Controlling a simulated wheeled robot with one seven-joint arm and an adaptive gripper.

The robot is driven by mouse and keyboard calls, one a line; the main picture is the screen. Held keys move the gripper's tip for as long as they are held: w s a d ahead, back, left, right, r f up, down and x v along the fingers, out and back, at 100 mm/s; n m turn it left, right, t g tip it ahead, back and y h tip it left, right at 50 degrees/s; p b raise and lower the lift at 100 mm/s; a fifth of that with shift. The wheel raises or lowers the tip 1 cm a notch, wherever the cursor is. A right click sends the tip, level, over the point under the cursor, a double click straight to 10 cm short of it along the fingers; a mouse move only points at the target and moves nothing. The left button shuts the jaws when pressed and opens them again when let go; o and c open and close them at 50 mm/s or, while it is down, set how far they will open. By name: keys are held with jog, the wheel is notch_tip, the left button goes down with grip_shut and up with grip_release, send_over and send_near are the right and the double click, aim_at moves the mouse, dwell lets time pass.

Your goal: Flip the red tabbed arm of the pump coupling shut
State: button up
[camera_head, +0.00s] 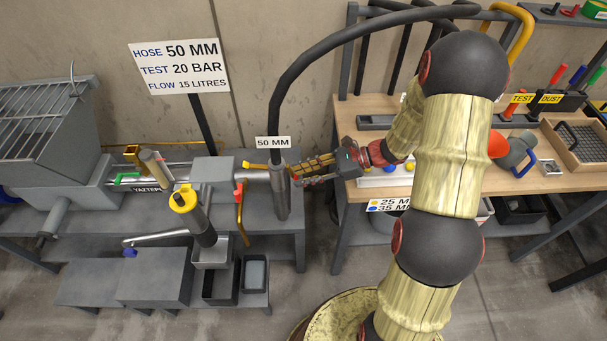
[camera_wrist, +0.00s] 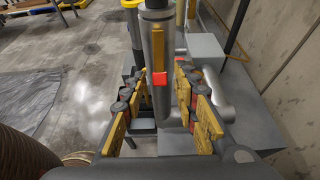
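The pump coupling (camera_head: 281,196) is an upright grey cylinder at the foot of the thick black hose, under the "50 MM" tag. My gripper (camera_head: 296,172) is at the coupling's right side. In the wrist view its fingers (camera_wrist: 157,103) are spread, with nothing clearly gripped between them.
The coupling stands by a grey bench (camera_head: 262,213) with a pipe and a hanging yellow lever (camera_head: 240,217). The black hose (camera_head: 284,90) rises above my gripper. A wooden-topped table (camera_head: 465,183) stands right, with a red-mouthed funnel (camera_head: 510,150).

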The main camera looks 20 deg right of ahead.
jog(key=c, duration=0.6)
grip_shut()
jog(key=shift+a+f+y, duration=0.25)
jog(key=shift+f+y, duration=0.1)
jog(key=shift+y, duration=0.35)
jog(key=shift+w+a+f+t+y+p, duration=0.15)
jog(key=shift+a+t+y+p, duration=0.1)
jog(key=shift+y, duration=0.25)
jog(key=shift+w+a+f+t+y+p, duration=0.15)
jog(key=shift+t+y, duration=0.1)
jog(key=shift+y, duration=0.25)
jog(key=shift+r, duration=0.1)
jog(key=shift+s, duration=0.1)
jog(key=o, duration=0.8)
grip_release()
jog(key=shift+c, duration=0.2)
